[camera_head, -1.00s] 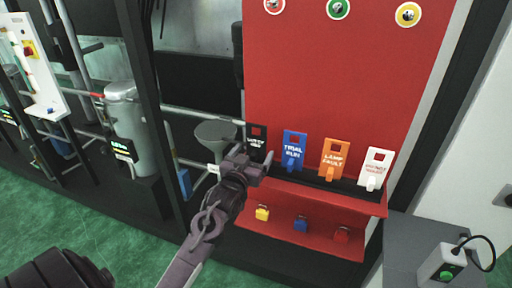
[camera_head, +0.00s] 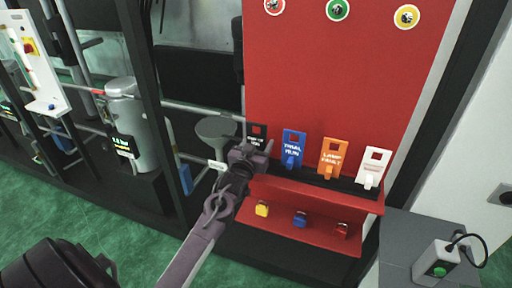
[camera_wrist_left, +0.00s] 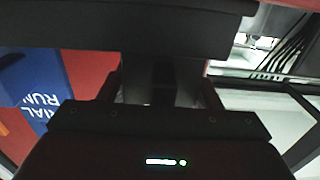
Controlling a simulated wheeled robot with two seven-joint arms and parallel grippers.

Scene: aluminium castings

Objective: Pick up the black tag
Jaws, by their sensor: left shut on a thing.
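The black tag (camera_head: 257,131) stands at the left end of the row of tags on the red board's black ledge, with a red square near its top. My left gripper (camera_head: 250,156) is at its lower part and is shut on it, hiding the bottom of the tag. The tag looks upright and still in line with the other tags. In the left wrist view the jaws are dark, and I cannot clearly tell tag from finger between them. My right gripper is not in view.
Beside it stand a blue tag (camera_head: 293,147), an orange tag (camera_head: 333,156) and a white tag (camera_head: 373,165). The blue tag also shows in the left wrist view (camera_wrist_left: 38,82). Below, a red shelf (camera_head: 325,237) carries small padlocks. A grey stool-like cone (camera_head: 216,130) stands to the left.

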